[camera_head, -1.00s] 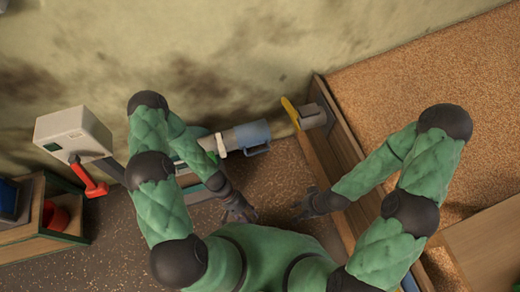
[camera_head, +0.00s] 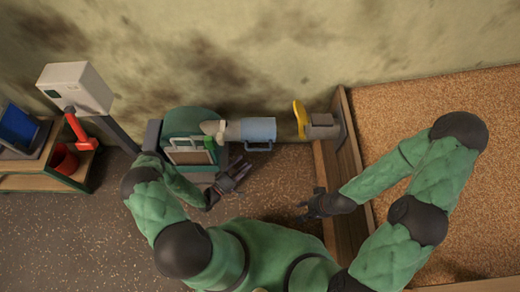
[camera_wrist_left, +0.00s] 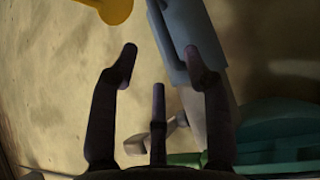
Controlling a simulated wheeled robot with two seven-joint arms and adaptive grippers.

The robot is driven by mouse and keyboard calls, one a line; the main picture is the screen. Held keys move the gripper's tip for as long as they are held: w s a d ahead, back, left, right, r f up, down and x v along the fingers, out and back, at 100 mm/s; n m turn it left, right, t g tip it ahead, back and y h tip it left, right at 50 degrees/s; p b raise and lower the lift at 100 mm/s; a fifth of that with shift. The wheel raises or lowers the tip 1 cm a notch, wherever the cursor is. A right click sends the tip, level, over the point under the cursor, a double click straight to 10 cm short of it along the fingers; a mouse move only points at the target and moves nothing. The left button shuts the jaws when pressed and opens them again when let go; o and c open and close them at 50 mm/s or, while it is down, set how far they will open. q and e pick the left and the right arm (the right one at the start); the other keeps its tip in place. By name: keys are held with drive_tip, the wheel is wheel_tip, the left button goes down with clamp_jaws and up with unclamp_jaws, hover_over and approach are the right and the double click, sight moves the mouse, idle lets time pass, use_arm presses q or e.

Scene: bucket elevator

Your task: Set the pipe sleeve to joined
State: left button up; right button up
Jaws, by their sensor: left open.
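The pipe sleeve (camera_head: 258,129) is a blue-grey cylinder with a loop handle (camera_head: 259,147) on its near side. It sits on a pale pipe (camera_head: 213,127) from the green machine. A gap separates its right end from a yellow flange (camera_head: 299,119) on a grey stub (camera_head: 322,126). My left gripper (camera_head: 244,170) is open and empty, just below the sleeve. In the left wrist view the sleeve (camera_wrist_left: 188,22) is beyond my spread fingers (camera_wrist_left: 160,65), with the yellow flange (camera_wrist_left: 108,8) at the top. My right gripper (camera_head: 298,211) is apart from the sleeve; its fingers look spread.
A wooden-walled bin (camera_head: 335,170) of grain fills the right. The green machine (camera_head: 185,125) stands left of the sleeve. A grey box (camera_head: 77,85) with a red lever (camera_head: 77,128) and a shelf with a red pot (camera_head: 65,160) are further left. A wall closes the back.

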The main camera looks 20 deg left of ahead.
sight(258, 150)
use_arm(q)
drive_tip(key=b+x, duration=0.2)
drive_tip(key=x, duration=0.8)
drive_tip(key=shift+d+b, duration=0.2)
drive_tip(key=shift+b, duration=0.15)
drive_tip(key=shift+r, duration=0.1)
clamp_jaws()
